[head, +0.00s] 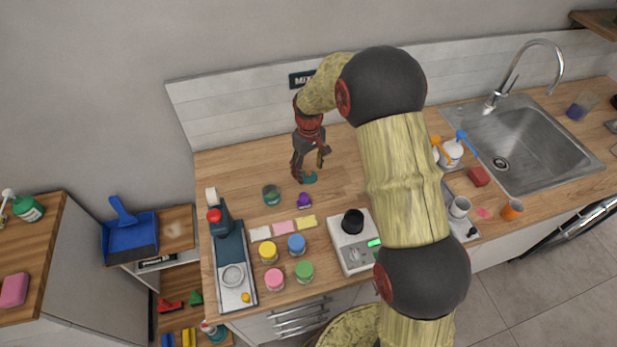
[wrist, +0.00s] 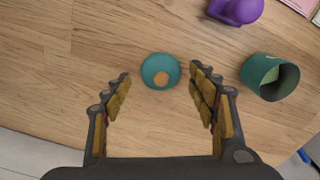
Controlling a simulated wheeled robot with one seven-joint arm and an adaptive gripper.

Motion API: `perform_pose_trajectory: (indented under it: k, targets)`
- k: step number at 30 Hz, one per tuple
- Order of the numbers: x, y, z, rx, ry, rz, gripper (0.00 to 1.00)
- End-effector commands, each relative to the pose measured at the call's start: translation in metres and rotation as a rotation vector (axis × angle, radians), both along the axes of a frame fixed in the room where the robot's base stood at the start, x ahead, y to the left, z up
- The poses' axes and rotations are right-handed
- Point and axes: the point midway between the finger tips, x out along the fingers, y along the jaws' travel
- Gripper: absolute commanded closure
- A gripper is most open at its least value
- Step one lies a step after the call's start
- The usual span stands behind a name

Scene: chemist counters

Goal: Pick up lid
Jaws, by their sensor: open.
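The lid (wrist: 160,70) looks like a small round teal piece with a tan-orange spot at its middle. It lies on the wooden counter. In the head view the lid (head: 310,179) shows just below the fingertips. My gripper (wrist: 160,75) is open and empty, with one finger on each side of the lid in the wrist view. In the head view my gripper (head: 309,168) points down over it; the exact height gap is hard to tell. A teal open jar (head: 271,194) stands left of the lid; in the wrist view this jar (wrist: 258,72) is right of it.
A purple object (head: 304,201) stands close to the lid, in front of it. Coloured cards (head: 284,228), several lidded jars (head: 296,244) and a scale (head: 353,258) are nearer the front edge. A tiled backsplash (head: 240,102) runs behind. Bare counter lies around the lid.

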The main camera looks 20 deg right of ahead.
Motion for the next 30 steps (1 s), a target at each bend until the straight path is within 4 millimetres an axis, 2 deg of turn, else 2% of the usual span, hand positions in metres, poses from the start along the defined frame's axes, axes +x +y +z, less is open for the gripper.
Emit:
perform_pose_trajectory:
  k: [1, 3, 10, 30]
  targets:
    - [-0.0001, 0.0008, -0.0092, 0.001, 0.001, 0.001, 0.41]
    - [0.0001, 0.0009, -0.0139, 0.000, 0.000, 0.001, 0.41]
    - [0.0005, 0.0010, -0.0140, 0.000, -0.001, 0.001, 0.42]
    - [0.0005, 0.0011, -0.0143, 0.000, -0.001, 0.001, 0.79]
